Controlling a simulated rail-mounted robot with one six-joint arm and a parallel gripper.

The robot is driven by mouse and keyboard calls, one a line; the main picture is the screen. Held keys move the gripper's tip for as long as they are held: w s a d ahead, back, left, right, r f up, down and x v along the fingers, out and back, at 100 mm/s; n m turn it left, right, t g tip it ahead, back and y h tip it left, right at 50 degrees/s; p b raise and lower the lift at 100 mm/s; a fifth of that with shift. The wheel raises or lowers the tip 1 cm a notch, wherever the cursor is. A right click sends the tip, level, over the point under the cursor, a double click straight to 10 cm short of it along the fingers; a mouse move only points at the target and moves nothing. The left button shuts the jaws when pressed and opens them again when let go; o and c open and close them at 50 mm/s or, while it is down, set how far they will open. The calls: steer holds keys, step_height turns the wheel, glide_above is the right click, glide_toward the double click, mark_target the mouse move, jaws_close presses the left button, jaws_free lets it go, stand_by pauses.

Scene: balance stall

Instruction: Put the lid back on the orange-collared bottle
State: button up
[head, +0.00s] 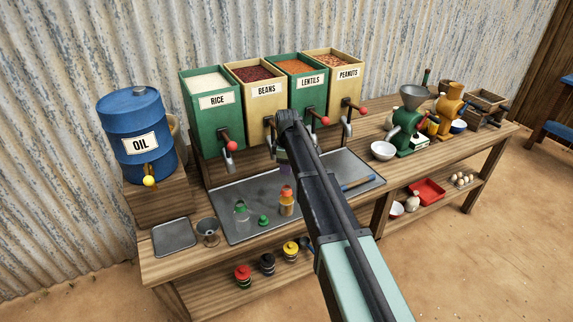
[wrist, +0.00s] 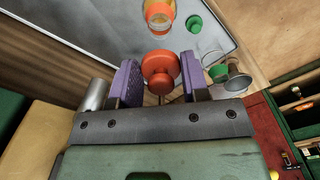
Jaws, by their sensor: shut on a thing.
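The orange-collared bottle (head: 286,204) stands upright on the metal tray, just below my gripper (head: 284,160) in the head view. In the wrist view the bottle (wrist: 158,14) is at the top, its mouth uncovered. My gripper (wrist: 160,82) has its purple fingers shut on the orange lid (wrist: 160,66), a round disc with a knob. The lid is held above the tray and looks apart from the bottle. My arm hides part of the gripper in the head view, and I cannot make out the lid clearly there.
A green lid (head: 264,221) and a green-collared bottle (head: 241,214) stand left of the orange-collared bottle on the tray (head: 235,237). Dispenser taps (head: 228,147) jut out behind. A blue-ended stick (head: 357,183) lies at the tray's right.

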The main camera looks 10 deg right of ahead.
steer(key=shift+d+f+b, duration=0.1)
steer(key=shift+f+b, duration=3)
steer(key=shift+f, duration=0.1)
steer(key=shift+f, duration=0.2)
steer(key=o, duration=1.4)
steer(key=shift+o, duration=0.2)
steer(key=shift+r, duration=0.15)
step_height(320, 180, up, 7)
steer(key=p, duration=0.6)
steer(key=shift+p, duration=0.4)
